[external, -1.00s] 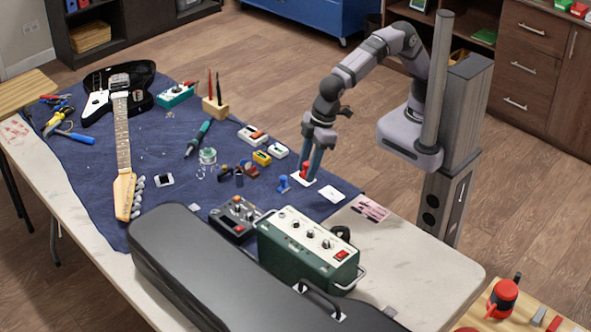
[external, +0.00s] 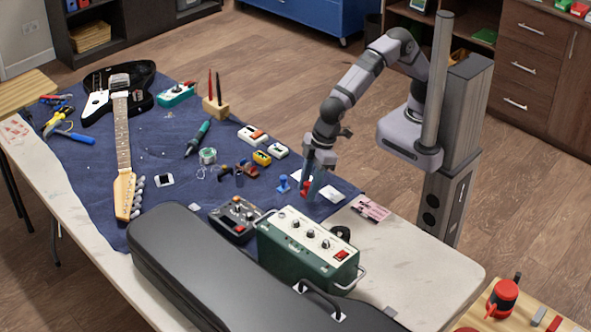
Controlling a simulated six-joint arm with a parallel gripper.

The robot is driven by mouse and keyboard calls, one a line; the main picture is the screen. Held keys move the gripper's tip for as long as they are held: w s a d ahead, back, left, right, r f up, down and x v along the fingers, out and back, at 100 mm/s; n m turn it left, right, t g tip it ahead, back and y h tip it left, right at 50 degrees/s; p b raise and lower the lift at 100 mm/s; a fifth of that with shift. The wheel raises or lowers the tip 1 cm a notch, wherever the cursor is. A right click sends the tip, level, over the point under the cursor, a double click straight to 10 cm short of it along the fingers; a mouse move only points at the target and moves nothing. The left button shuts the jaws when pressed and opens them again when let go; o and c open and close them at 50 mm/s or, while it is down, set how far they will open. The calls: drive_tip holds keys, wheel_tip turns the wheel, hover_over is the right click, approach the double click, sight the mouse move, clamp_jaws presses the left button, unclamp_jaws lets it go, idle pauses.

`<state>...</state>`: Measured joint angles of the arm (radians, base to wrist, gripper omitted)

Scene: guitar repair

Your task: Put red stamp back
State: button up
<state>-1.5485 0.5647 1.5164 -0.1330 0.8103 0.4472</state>
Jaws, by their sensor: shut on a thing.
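My gripper (external: 313,184) is shut on the red stamp (external: 305,188), which is partly hidden between the fingers. The stamp is over the blue cloth just in front of a white card (external: 301,175). I cannot tell whether its base touches the cloth. A blue stamp (external: 283,183) stands upright on the cloth to the left of the gripper. A second white card (external: 332,194) lies on the cloth to the right of the gripper.
The green amplifier (external: 305,246) stands close in front of the gripper, with a grey pedal (external: 237,216) to its left. A black case (external: 220,265) fills the front. The bare table at right is mostly clear.

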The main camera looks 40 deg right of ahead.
drive_tip(key=shift+f, duration=1.6)
drive_tip(key=shift+f, duration=0.15)
drive_tip(key=o, duration=0.8)
drive_tip(key=shift+o, duration=0.2)
drive_tip(key=v, duration=1.2)
